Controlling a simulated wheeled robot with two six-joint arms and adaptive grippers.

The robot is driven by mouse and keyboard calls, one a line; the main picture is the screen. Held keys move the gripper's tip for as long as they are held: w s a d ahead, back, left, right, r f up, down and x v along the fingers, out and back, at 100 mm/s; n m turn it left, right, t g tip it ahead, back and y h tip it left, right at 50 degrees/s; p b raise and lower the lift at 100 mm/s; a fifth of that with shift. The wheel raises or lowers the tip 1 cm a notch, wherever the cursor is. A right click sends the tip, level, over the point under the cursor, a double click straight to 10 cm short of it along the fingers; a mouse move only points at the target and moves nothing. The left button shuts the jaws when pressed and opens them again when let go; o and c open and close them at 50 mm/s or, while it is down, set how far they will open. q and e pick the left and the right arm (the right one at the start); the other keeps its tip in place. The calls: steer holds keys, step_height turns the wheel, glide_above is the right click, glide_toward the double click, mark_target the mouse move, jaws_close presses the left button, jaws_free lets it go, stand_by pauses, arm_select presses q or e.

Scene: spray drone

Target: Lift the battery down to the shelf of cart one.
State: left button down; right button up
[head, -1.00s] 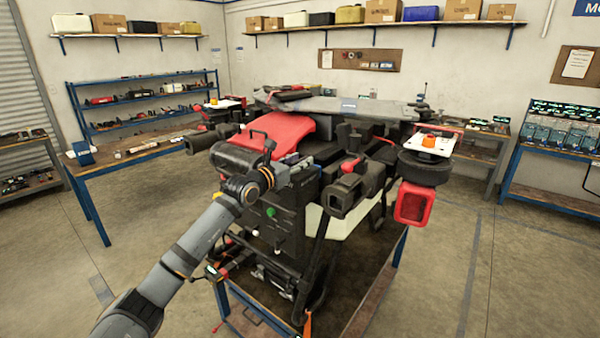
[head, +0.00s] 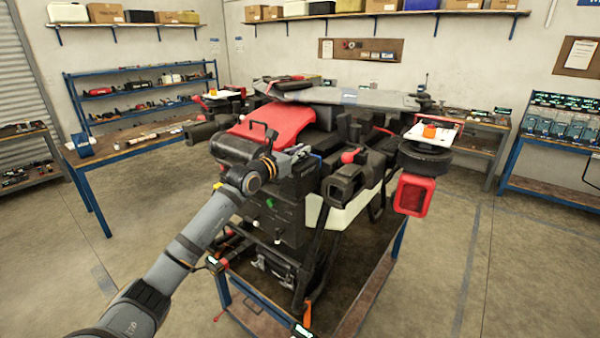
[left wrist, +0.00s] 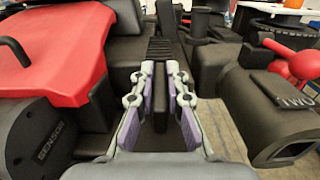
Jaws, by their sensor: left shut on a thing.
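The battery, a black box (head: 288,208) with a green light on its face, sits upright in the front of the large black-and-red drone (head: 345,97). My left gripper (head: 300,153) reaches in from the left above the box. In the left wrist view, its two grey-and-purple fingers (left wrist: 160,105) are shut on a narrow black part, which looks like the battery's top handle. The gripper hides part of the box top. The blue-framed cart (head: 222,287) is under the drone. I cannot tell from its markings which cart number it is. My right gripper is not in view.
A black motor housing (head: 352,187) and a red-framed part (head: 413,194) stick out at the right. In the left wrist view, a black sensor cylinder (left wrist: 45,140) lies close on the left. A wooden bench (head: 125,148) stands behind left. The floor at right is clear.

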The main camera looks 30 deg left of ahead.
arm_select(q)
steer(key=shift+r, duration=0.3)
step_height(320, 180, up, 7)
steer(key=p, duration=0.4)
steer(key=shift+w, duration=0.1)
steer(key=s+b, duration=0.1)
steer(key=b, duration=0.1)
steer(key=s+f+b, duration=0.1)
steer(key=b, duration=0.1)
steer(key=s+b, duration=0.1)
steer(key=shift+s+a+f+b, duration=0.25)
steer(key=shift+b, duration=0.15)
steer(key=s+a+r+b, duration=0.1)
steer(key=s+b, duration=1.3)
steer(key=b, duration=0.8)
steer(key=shift+s, duration=0.3)
steer(key=shift+r, duration=0.15)
steer(key=shift+r+p, duration=0.45)
